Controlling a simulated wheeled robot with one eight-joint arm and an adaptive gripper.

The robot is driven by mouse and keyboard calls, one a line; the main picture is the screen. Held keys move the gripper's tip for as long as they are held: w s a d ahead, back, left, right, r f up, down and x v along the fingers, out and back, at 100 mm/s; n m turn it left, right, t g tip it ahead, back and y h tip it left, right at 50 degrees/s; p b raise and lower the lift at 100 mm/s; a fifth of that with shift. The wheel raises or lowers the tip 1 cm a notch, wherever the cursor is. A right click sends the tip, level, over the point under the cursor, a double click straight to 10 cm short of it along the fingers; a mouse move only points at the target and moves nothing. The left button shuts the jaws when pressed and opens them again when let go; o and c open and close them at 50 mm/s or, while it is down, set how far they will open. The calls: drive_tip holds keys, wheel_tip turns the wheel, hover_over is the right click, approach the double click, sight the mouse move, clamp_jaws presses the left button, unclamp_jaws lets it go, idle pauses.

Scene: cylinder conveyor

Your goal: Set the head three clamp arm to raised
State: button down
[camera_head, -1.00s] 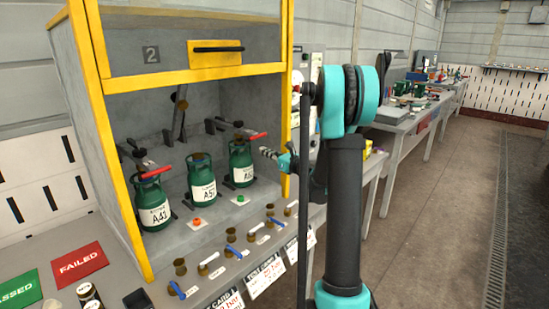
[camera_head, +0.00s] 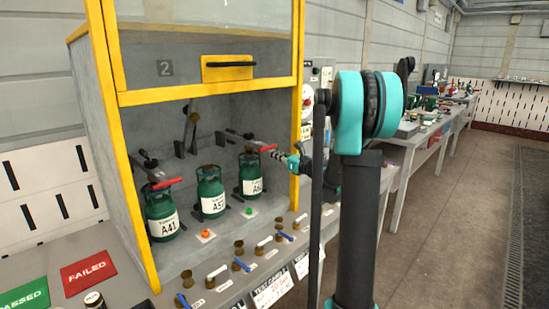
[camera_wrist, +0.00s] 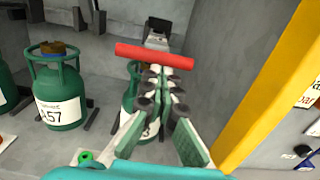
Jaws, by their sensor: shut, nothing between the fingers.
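The head three clamp arm is lowered over the right-hand green cylinder (camera_head: 251,178), and its red handle (camera_head: 268,148) points out toward the front. In the wrist view the red handle (camera_wrist: 155,56) lies crosswise just beyond my fingertips. My gripper (camera_head: 270,153) is shut and empty, beside the handle at the cabinet's right front. In the wrist view my gripper (camera_wrist: 160,72) partly hides the right-hand cylinder (camera_wrist: 132,95). I cannot tell whether the fingertips touch the handle.
The middle cylinder (camera_head: 210,194) has its clamp arm (camera_head: 191,122) standing up. The left cylinder (camera_head: 161,213) has a lowered clamp with a red handle (camera_head: 167,183). The yellow cabinet post (camera_wrist: 270,85) stands close right of my gripper. Several valves line the front ledge.

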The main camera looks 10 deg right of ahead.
wheel_tip(320, 180, up, 16)
drive_tip(key=w+a+g+h, duration=0.2)
drive_tip(key=w+g, duration=0.1)
drive_tip(key=shift+g, duration=0.3)
drive_tip(key=shift+s+f, duration=0.1)
drive_tip(key=shift+f, duration=0.05)
idle(0.4)
